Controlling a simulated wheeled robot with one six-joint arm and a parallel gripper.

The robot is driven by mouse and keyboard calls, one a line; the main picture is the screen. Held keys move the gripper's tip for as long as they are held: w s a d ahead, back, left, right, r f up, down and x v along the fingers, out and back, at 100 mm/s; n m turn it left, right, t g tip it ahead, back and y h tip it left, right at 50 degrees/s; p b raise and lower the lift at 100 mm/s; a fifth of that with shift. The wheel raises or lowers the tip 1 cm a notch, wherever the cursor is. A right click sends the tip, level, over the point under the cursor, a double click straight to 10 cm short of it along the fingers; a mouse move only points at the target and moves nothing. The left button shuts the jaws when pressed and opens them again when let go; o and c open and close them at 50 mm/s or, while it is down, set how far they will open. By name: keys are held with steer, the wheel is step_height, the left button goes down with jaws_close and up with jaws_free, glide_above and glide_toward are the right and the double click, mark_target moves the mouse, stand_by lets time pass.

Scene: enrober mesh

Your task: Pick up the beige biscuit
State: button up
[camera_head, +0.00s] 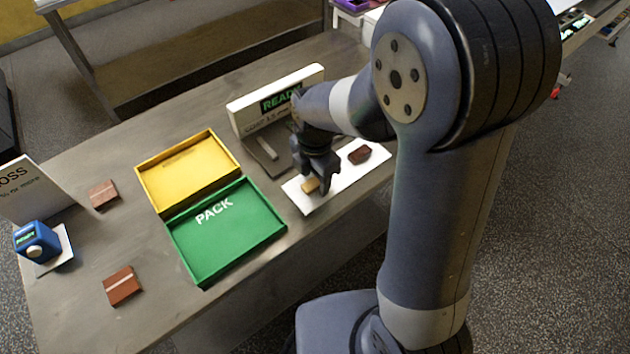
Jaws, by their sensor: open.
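The beige biscuit (310,185) is a small tan piece lying on a white sheet (304,204) on the grey table. My gripper (320,182) is above the white sheet, close to the biscuit and partly over it. It is open and points down. Part of the biscuit is hidden behind the gripper, and I cannot tell whether a finger touches it.
A dark brown piece (359,155) lies on the same sheet. A white READY sign (278,98) stands behind. Left are a yellow tray (153,193), a green PACK tray (238,246), brown pieces (103,194) (122,286) and a blue device (36,242).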

steer(key=shift+f, duration=0.1)
steer(key=c, duration=0.9)
steer(key=shift+o, duration=0.2)
